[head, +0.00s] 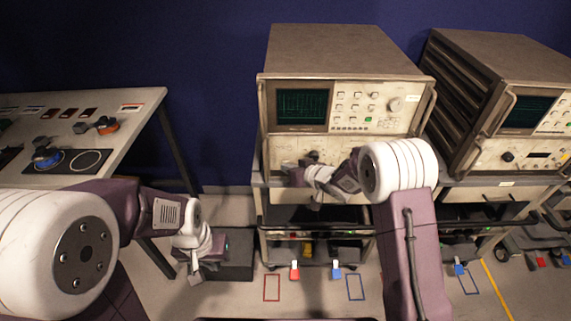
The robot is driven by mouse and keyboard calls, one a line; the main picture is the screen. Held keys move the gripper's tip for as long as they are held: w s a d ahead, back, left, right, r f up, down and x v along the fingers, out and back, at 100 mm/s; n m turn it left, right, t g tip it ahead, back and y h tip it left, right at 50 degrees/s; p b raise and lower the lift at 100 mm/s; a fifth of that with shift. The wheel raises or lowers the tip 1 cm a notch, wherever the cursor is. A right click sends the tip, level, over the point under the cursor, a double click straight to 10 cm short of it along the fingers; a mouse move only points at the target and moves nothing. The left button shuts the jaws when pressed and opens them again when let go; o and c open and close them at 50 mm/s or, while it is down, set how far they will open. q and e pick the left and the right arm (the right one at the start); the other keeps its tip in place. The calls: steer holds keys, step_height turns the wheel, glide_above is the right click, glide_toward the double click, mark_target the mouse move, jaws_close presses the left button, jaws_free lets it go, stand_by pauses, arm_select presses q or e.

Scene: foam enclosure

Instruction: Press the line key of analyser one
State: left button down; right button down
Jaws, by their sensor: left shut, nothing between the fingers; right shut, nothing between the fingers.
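Two analysers stand on carts: one in the middle (345,90) and one at the right (535,110), partly out of frame. I cannot read which is analyser one. The middle one has a dark screen (302,105), rows of pale keys, a knob, a small green key (369,119) and a pale lower panel. My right gripper (288,174) is shut in front of that lower panel at its left part and hides some of it. I cannot tell whether it touches. The line key cannot be made out. My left gripper (194,279) is shut and empty, low at the left.
A bench (130,104) with switches and a dark round-dial panel stands at the left. A dark box (235,262) lies on the floor behind my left gripper. Red and blue pedals (295,271) and outlined floor marks lie before the middle cart.

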steer(key=shift+s, duration=0.6)
steer(key=shift+s, duration=0.1)
steer(key=s+b, duration=0.2)
steer(key=s, duration=0.3)
steer(key=shift+s, duration=0.4)
